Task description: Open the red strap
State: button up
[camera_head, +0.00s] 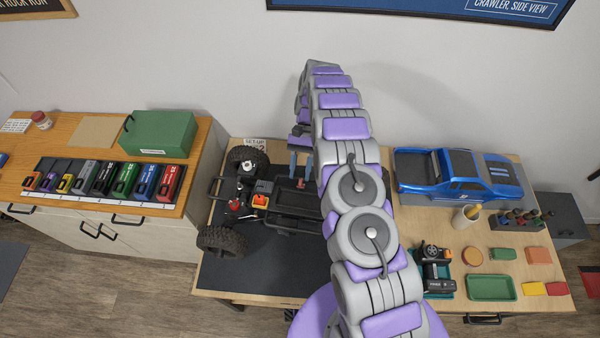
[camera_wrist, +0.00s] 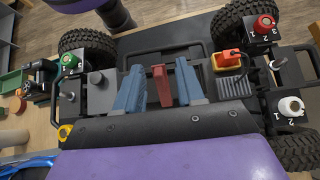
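The red strap (camera_wrist: 160,84) stands up as a narrow tab in the middle of the black crawler chassis (camera_wrist: 225,118). In the head view it is a small red spot (camera_head: 301,183) below my gripper (camera_head: 300,163). In the wrist view the two blue fingers of my gripper (camera_wrist: 160,86) are on either side of the strap, with a visible gap on each side. My gripper is open and holds nothing. The wrist view does not show clearly how far above the chassis the fingertips are. My arm hides the right part of the chassis in the head view.
An orange part (camera_head: 260,200) sits on the chassis left of the strap. Wheels (camera_head: 222,241) stand at the chassis corners. Numbered posts with red, green and white caps (camera_wrist: 290,106) rise nearby. A blue truck body (camera_head: 460,175) lies at the right of the table.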

jog(key=shift+s+d+r, duration=0.1)
jog(key=shift+s+r, duration=0.05)
jog(key=shift+s, duration=0.4)
jog(key=shift+s+d+r, duration=0.1)
jog(key=shift+s+r, duration=0.05)
jog(key=shift+s, duration=0.35)
jog(key=s+d+r+b, duration=0.1)
jog(key=s+d, duration=0.1)
jog(key=s, duration=1.1)
jog(key=shift+s+d, duration=0.3)
jog(key=shift+d, duration=0.05)
jog(key=shift+r, duration=0.1)
